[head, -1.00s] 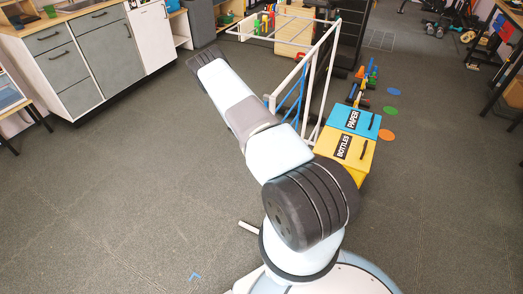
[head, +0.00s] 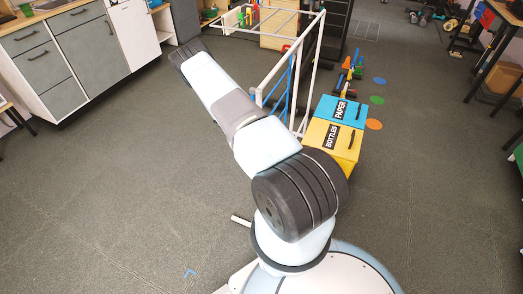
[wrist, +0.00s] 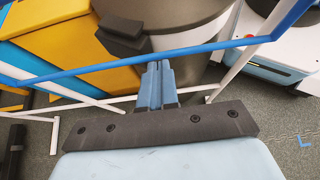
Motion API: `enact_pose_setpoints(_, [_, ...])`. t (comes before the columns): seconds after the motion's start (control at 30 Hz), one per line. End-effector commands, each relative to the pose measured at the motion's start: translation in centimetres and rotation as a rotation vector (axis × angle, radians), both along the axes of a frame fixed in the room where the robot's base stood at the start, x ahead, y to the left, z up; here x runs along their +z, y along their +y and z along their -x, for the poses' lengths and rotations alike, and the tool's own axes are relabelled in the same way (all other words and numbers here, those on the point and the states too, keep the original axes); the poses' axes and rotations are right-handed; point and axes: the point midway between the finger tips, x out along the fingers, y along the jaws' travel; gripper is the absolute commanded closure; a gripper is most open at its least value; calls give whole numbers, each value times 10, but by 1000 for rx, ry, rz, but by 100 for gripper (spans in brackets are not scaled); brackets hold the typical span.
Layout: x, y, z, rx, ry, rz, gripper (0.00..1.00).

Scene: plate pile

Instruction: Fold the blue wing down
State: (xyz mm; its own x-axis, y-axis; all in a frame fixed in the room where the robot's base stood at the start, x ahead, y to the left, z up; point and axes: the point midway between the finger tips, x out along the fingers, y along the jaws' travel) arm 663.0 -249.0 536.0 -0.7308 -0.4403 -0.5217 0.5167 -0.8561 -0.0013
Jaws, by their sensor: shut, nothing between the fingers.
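The drying rack has a white tube frame (head: 315,62) and stands just right of my arm in the head view. Its blue wing (head: 285,88) shows there as thin blue bars, partly hidden behind white tubes. In the wrist view a blue bar of the wing (wrist: 215,46) runs slanting across the picture, rising to the right. My gripper (wrist: 157,68) is shut and empty, with its fingertips close to that bar near its middle. I cannot tell whether they touch. In the head view my arm hides the gripper.
A yellow BOTTLES bin (head: 325,140) and a blue PAPER bin (head: 341,109) stand close right of the rack. Coloured discs (head: 374,124) lie beyond them. Grey-fronted cabinets (head: 90,48) stand at upper left. The floor left and right is clear.

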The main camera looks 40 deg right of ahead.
Motion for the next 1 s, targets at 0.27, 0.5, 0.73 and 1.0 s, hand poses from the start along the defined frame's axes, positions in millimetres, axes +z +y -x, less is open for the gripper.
enact_pose_setpoints(0.27, [28,29,-47,8,-13,-5,100])
enact_pose_setpoints(0.5, [47,47,-76,10,-16,-7,100])
enact_pose_setpoints(0.73, [55,53,-87,9,-17,-7,100])
enact_pose_setpoints(1.0, [67,56,-91,3,-34,-10,100])
